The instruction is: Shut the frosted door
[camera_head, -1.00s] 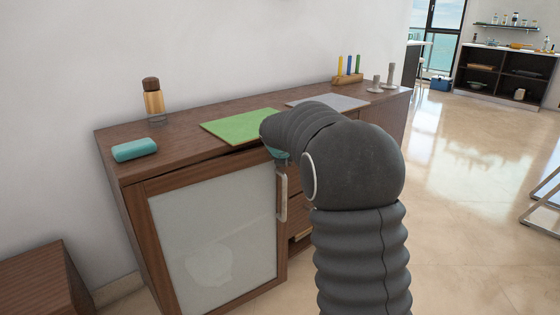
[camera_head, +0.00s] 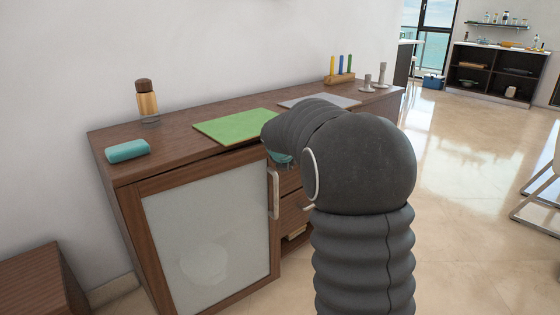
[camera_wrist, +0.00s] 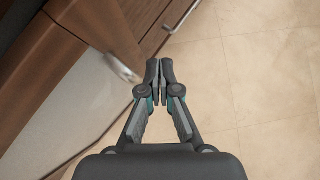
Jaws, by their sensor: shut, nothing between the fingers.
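The frosted door (camera_head: 205,240) is a pale translucent panel in a brown wood frame on the cabinet's left front. It stands close to the cabinet front, with a narrow dark gap along its top edge; I cannot tell how far its handle side stands out. Its upright metal handle (camera_head: 274,195) is at the right edge. In the wrist view, the door (camera_wrist: 75,105) is at left, with its blurred handle (camera_wrist: 122,68) left of the fingertips. My gripper (camera_wrist: 160,68) is shut and empty, beside the handle. In the head view my arm hides the fingers.
Drawers (camera_head: 293,212) are right of the door. A low wooden box (camera_head: 40,285) stands at lower left. The floor (camera_head: 470,210) at right is open.

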